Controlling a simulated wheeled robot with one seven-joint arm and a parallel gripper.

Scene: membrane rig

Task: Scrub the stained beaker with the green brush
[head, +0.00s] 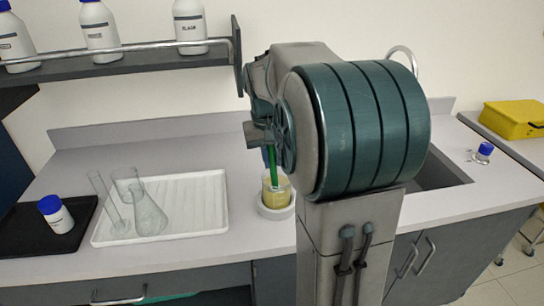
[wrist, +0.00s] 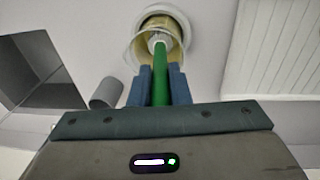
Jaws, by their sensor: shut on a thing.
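My gripper (wrist: 160,74) is shut on the green handle of the brush (wrist: 160,88), with one blue finger on each side. The brush also shows in the head view (head: 273,168), pointing down below my wrist. The beaker (head: 277,191) has a yellowish-brown stain and stands upright in a white round holder (head: 276,212) on the counter. In the wrist view the pale brush head is within the mouth of the beaker (wrist: 178,42). I cannot tell whether the bristles touch its wall or bottom. My arm covers much of the gripper in the head view.
A white ribbed tray (head: 200,205) with clear glassware (head: 150,215) lies left of the beaker. A black tray (head: 85,212) holds a blue-capped bottle (head: 56,214). A bottle shelf (head: 140,57) hangs above. The sink (head: 440,176) and a yellow box (head: 512,120) are right.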

